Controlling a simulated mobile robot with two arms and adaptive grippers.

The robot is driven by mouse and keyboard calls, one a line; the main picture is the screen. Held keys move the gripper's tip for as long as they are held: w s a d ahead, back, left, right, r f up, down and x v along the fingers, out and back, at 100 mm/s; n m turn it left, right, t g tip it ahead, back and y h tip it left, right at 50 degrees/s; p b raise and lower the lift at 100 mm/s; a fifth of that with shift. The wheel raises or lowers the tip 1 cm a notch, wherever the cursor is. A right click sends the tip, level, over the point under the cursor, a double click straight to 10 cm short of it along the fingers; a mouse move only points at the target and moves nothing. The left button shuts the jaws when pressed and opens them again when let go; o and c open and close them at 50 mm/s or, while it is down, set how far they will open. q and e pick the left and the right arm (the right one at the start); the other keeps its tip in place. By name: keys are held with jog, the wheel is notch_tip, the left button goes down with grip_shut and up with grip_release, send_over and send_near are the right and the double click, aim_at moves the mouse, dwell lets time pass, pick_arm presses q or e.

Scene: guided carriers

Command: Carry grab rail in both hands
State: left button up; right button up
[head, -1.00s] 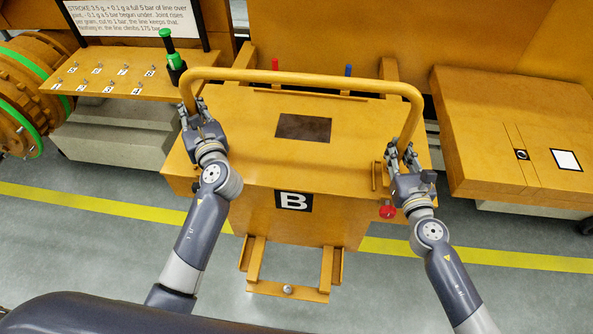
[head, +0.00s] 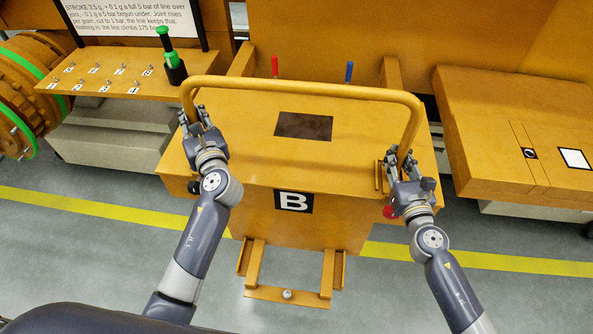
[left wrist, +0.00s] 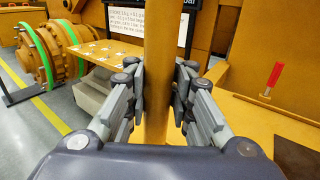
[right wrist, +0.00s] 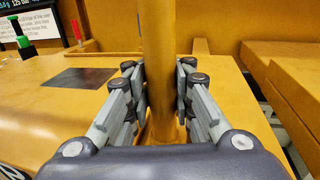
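The grab rail (head: 300,86) is a yellow bent tube spanning the top of a yellow carrier marked B (head: 270,165), with a leg at each end. My left gripper (head: 193,118) has its fingers on both sides of the left leg, and the pads sit against the tube in the left wrist view (left wrist: 158,85). My right gripper (head: 402,163) holds the right leg the same way, its pads close on both sides in the right wrist view (right wrist: 160,90).
A shelf with numbered pegs (head: 110,75) and a green-handled tool (head: 168,50) stand at the left. A yellow block (head: 500,140) stands at the right. Red (head: 275,66) and blue (head: 349,71) levers rise behind the rail. Grey floor with a yellow line (head: 90,205) lies in front.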

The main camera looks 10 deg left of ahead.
pick_arm(q)
jog(key=o, duration=0.4)
jog(key=shift+d, duration=0.2)
pick_arm(e)
jog(key=o, duration=0.4)
jog(key=shift+s+a+r, duration=0.1)
jog(key=shift+a, duration=0.15)
pick_arm(q)
jog(key=shift+s+r, duration=0.1)
jog(key=shift+s, duration=0.05)
pick_arm(e)
jog(key=shift+s+d, duration=0.1)
jog(key=shift+d, duration=0.05)
pick_arm(q)
jog(key=shift+a, duration=0.1)
jog(key=shift+s, duration=0.15)
pick_arm(e)
jog(key=shift+d, duration=0.2)
pick_arm(q)
jog(key=v, duration=1.1)
jog(key=shift+s+d, duration=0.25)
jog(key=shift+d, duration=0.05)
pick_arm(e)
jog(key=s+d, duration=0.2)
jog(key=s, duration=0.9)
jog(key=shift+s+d, duration=0.15)
jog(key=shift+s, duration=0.2)
